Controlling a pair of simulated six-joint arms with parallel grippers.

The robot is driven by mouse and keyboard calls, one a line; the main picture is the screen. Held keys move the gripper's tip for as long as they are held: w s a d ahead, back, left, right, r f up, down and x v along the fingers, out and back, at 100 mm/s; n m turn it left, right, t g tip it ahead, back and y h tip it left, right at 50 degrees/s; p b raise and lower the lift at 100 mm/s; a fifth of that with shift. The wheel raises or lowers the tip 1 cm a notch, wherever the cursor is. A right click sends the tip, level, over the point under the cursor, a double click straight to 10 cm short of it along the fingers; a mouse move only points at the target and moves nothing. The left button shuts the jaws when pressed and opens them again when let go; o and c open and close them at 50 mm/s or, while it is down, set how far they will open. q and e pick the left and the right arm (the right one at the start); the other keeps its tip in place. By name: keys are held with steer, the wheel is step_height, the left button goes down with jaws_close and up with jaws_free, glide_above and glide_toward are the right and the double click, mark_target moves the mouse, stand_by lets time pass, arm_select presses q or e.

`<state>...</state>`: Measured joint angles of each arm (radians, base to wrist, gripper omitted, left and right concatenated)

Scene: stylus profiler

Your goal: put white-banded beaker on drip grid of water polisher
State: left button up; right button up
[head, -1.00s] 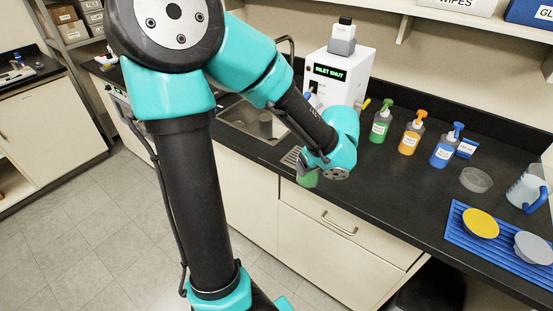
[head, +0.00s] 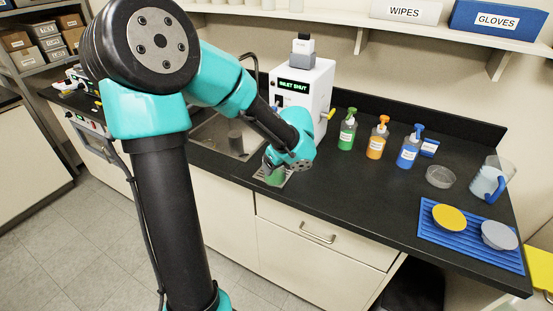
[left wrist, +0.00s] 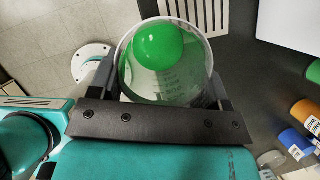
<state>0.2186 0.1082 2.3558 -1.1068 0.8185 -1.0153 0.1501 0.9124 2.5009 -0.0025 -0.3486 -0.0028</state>
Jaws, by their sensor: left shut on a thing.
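My left gripper (left wrist: 160,95) is shut around a clear beaker (left wrist: 190,85) with graduation marks and a round green area inside. I cannot make out a white band on it. In the head view the arm's wrist hides most of it, and only a green part (head: 275,177) shows below my left gripper (head: 277,168). The water polisher (head: 317,105) is a white box reading "INLET SHUT". Its slotted drip grid (head: 287,179) lies at the counter's front, partly hidden; in the left wrist view the grid (left wrist: 197,14) is just beyond the beaker. My right gripper is out of view.
A sink (head: 212,138) lies left of the polisher. Green (head: 346,135), orange (head: 377,140) and blue (head: 408,151) bottles stand to the right. Farther right are a glass dish (head: 440,177), a jug (head: 487,178) and a blue ribbed mat (head: 465,245).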

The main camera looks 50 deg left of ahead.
arm_select(q)
steer(key=w+a, duration=0.4)
steer(key=a, duration=0.1)
steer(key=shift+w+a+f, duration=0.2)
steer(key=shift+w+f, duration=0.1)
steer(key=shift+w, duration=0.1)
steer(key=shift+d+x, duration=0.2)
steer(key=shift+x, duration=0.7)
steer(key=shift+d+x, duration=0.15)
steer(key=shift+x, duration=0.75)
steer(key=shift+w+f, duration=0.2)
steer(key=shift+f, duration=0.05)
steer(key=o, duration=1.3)
steer(key=v, duration=1.2)
steer(key=shift+r, duration=0.15)
